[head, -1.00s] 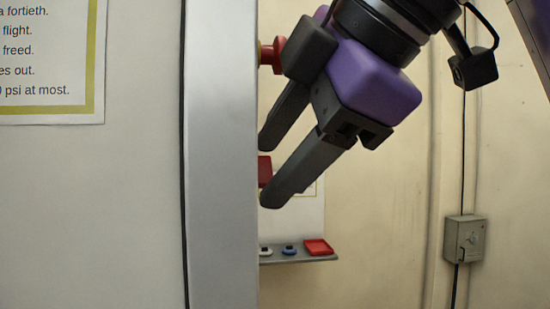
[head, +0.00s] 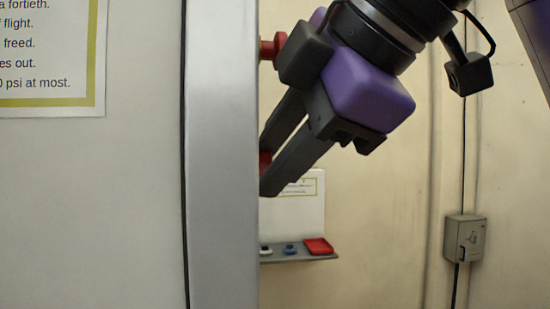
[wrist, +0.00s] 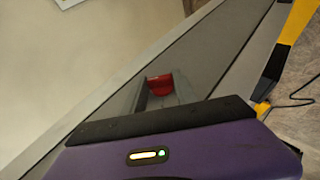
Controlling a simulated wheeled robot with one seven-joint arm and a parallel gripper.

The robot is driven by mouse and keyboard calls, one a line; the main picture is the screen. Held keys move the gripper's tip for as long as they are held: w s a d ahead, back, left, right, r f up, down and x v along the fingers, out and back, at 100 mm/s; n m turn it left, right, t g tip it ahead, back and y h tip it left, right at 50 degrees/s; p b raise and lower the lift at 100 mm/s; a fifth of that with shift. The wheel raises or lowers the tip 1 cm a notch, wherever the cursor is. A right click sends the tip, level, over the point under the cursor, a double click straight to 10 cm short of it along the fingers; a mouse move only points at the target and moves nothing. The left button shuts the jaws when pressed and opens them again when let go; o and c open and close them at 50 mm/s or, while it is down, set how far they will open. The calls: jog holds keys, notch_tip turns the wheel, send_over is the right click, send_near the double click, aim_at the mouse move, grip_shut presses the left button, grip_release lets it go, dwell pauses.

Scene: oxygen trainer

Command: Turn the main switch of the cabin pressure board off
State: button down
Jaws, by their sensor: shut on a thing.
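My gripper (head: 268,172) reaches down and left to the edge of the grey metal board post, its fingers closed in on a red switch handle. The red handle (head: 265,163) shows only partly in the head view, between the fingers beside the post. In the wrist view the red handle (wrist: 160,86) sits between the two grey fingers against the grey board face (wrist: 190,62). The board's front and most of the switch are hidden in the head view by the post edge. I cannot read the switch's position.
A red knob (head: 272,48) sticks out above my gripper. A small shelf (head: 290,256) below holds a red tray (head: 319,246) and small items. A grey box (head: 464,240) hangs on the wall at right. A yellow-and-black object (wrist: 285,50) is beyond the board.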

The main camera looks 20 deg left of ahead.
jog(key=shift+f+n+t+y+b, duration=0.45)
jog(key=shift+n+t+y+b, duration=0.8)
jog(key=shift+y+b, duration=1.5)
jog(key=shift+f+n+t+y+b, duration=0.5)
jog(key=shift+n+t+y+b, duration=1.15)
jog(key=shift+b, duration=1.9)
jog(key=shift+f+n+t+y+b, duration=0.55)
jog(key=shift+n+y+b, duration=0.55)
jog(key=shift+y+b, duration=1.85)
jog(key=shift+r+b, duration=0.2)
jog(key=shift+b, duration=0.1)
jog(key=c, duration=1)
grip_release()
jog(key=shift+o, duration=0.2)
jog(key=v, duration=0.7)
jog(key=shift+d+f, duration=0.25)
